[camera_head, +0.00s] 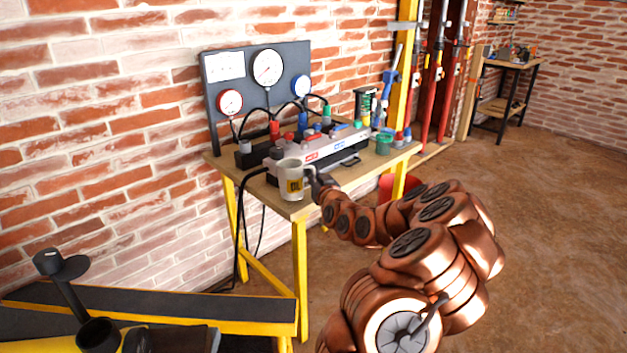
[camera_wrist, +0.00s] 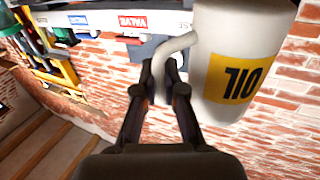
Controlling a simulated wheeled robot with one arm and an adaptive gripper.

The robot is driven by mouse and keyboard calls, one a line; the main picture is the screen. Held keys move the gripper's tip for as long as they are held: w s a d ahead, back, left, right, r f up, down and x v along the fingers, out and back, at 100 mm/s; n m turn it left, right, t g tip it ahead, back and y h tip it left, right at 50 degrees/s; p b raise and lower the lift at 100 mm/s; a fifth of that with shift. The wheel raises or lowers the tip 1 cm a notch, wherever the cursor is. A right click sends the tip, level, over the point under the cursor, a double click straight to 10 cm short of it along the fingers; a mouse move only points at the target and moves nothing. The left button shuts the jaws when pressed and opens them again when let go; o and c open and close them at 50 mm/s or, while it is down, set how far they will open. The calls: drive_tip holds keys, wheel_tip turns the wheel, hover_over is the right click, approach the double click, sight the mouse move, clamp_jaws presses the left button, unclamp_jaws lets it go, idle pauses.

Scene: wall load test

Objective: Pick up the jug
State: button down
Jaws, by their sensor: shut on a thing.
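The jug (camera_head: 290,182) is a whitish cup with a yellow label reading "OIL". In the head view it is at the front left corner of the yellow-legged workbench (camera_head: 353,186). In the wrist view the jug (camera_wrist: 237,62) fills the upper right, seen upside down, with its curved handle (camera_wrist: 172,47) towards my gripper. My gripper (camera_head: 314,182) reaches the jug from the right. In the wrist view my gripper's fingers (camera_wrist: 166,88) are shut on the handle. I cannot tell whether the jug's base touches the bench top.
A valve block (camera_head: 318,148) with hoses stands behind the jug. A gauge panel (camera_head: 258,85) stands against the brick wall. A green pot (camera_head: 384,143) is on the bench's right. A black-and-yellow bench (camera_head: 150,303) lies at lower left. The floor on the right is open.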

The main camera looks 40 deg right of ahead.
drive_tip(key=shift+r, duration=0.95)
drive_tip(key=s+a+r+b, duration=0.1)
drive_tip(key=s+a+b, duration=0.9)
drive_tip(key=b, duration=0.3)
drive_tip(key=shift+s+r+b, duration=0.15)
drive_tip(key=shift+s+b, duration=0.2)
drive_tip(key=shift+s, duration=0.5)
drive_tip(key=shift+a, duration=0.15)
